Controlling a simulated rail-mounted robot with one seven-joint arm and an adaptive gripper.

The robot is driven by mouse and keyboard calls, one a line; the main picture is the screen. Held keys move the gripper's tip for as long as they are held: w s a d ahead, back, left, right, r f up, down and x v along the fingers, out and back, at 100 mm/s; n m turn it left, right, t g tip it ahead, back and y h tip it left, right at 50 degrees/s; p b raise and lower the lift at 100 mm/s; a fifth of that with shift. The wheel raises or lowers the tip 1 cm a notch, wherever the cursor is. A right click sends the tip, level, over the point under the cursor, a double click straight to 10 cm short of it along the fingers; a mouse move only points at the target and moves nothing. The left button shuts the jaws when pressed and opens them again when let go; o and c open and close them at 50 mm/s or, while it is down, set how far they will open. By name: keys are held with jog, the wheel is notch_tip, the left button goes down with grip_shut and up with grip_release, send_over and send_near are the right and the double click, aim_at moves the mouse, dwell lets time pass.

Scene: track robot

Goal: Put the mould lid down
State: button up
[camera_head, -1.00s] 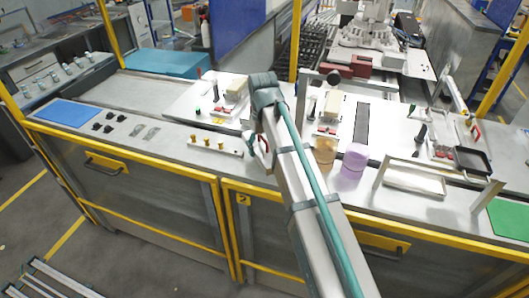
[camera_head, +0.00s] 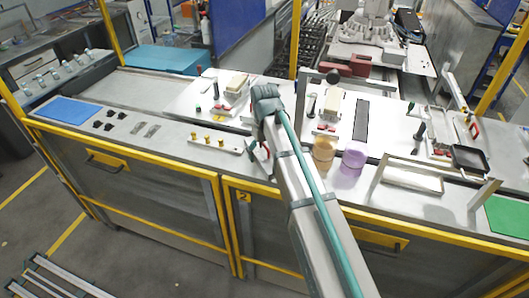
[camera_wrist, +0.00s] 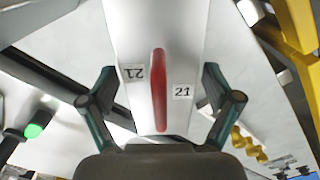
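In the wrist view a pale metal piece, seemingly the mould lid (camera_wrist: 183,40), fills the middle. A red handle (camera_wrist: 159,85) runs along it between two labels reading 21. My gripper (camera_wrist: 160,98) is open, with one finger on each side of the handle and a gap to it on both sides. In the head view my arm covers most of this spot. Only part of a red handle (camera_head: 266,150) shows beside my arm, and I cannot tell from there how the lid is tilted.
A row of yellow knobs (camera_head: 208,139) is left of my arm. An amber cup (camera_head: 324,149) and a purple cup (camera_head: 353,157) stand close on its right. A metal frame (camera_head: 412,178) and a black tray (camera_head: 470,159) are farther right. A green button (camera_wrist: 33,131) shows in the wrist view.

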aim_at(264, 144)
dwell(0.3)
jog(key=shift+o, duration=0.3)
notch_tip(264, 144, up, 12)
jog(key=b, duration=0.3)
jog(key=shift+r, duration=0.15)
